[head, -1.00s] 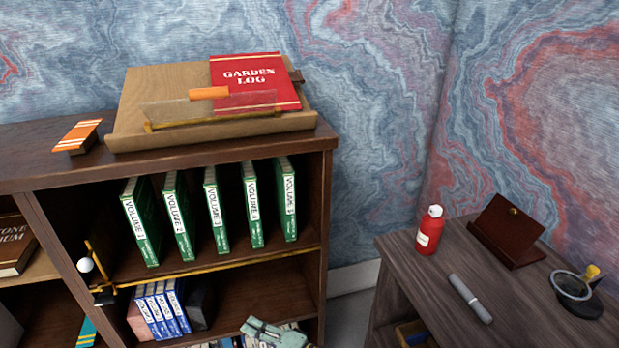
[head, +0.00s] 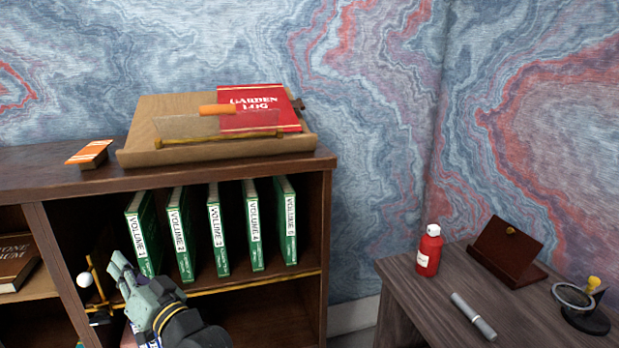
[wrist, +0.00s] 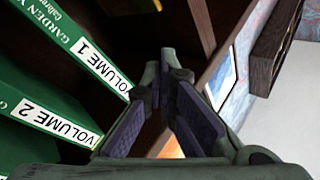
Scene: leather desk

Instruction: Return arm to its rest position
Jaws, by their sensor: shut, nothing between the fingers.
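My gripper (head: 119,264) is in the head view at the lower left, in front of the bookcase near the bottom of the green Volume 1 book (head: 142,235). Its grey-green fingers point up and to the left. In the wrist view the fingertips (wrist: 166,75) are closed together with nothing between them. The wrist view also shows the spines of Volume 1 (wrist: 90,55) and Volume 2 (wrist: 45,120) to the left of the fingers. My arm covers much of the lower shelf in the head view.
The dark bookcase (head: 328,250) has several green volumes on one shelf. A sloped wooden stand (head: 180,115) with a red Garden Log (head: 255,97) is on top. A desk (head: 430,310) at the right holds a red bottle (head: 429,250) and a grey marker (head: 473,315).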

